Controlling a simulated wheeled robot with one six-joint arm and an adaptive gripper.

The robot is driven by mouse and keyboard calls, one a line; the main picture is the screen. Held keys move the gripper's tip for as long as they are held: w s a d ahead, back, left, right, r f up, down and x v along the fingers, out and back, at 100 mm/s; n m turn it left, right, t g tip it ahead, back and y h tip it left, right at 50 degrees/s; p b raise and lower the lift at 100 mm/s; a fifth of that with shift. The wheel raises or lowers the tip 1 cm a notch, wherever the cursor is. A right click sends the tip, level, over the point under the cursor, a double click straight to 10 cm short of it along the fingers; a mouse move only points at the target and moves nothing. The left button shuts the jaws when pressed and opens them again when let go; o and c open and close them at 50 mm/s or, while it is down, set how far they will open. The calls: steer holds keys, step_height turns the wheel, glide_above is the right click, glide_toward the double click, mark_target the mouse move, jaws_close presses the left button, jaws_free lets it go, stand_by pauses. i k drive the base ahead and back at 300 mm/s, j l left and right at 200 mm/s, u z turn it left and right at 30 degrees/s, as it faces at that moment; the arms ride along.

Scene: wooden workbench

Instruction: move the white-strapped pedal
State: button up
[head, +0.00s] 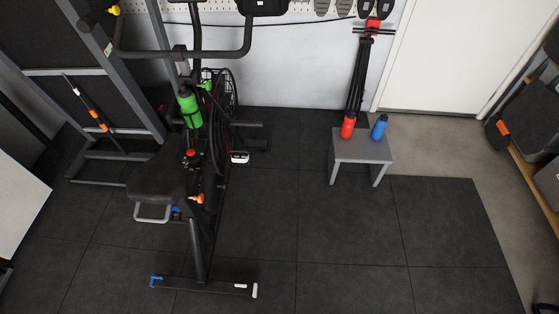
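A black exercise bike (196,245) stands on the dark floor tiles, left of the middle in the head view. A pedal with a white strap (239,157) sticks out on the right side of the bike, low beside the round fan cage (226,95). A small blue part (176,211), perhaps the other pedal, shows below the seat and is mostly hidden. My gripper is not in view, and nothing is seen touching the white-strapped pedal.
A grey rack (130,80) stands left of the bike. Open floor (300,220) lies between bike and stool and in front of the stool.

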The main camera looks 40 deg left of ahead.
mark_target(234, 161)
steer(key=i+l+u, duration=0.15)
steer(key=i+l, duration=0.75)
steer(key=i+u, duration=0.4)
steer(key=i, duration=0.15)
steer(key=i+u, duration=0.4)
steer(key=i, duration=0.15)
steer(key=i+l+u, duration=0.4)
steer(key=i+j+u, duration=0.1)
steer(key=i+u, duration=0.9)
steer(key=u, duration=0.2)
steer(key=i+l+u, duration=0.25)
steer(key=u, duration=0.15)
steer(key=i, duration=0.1)
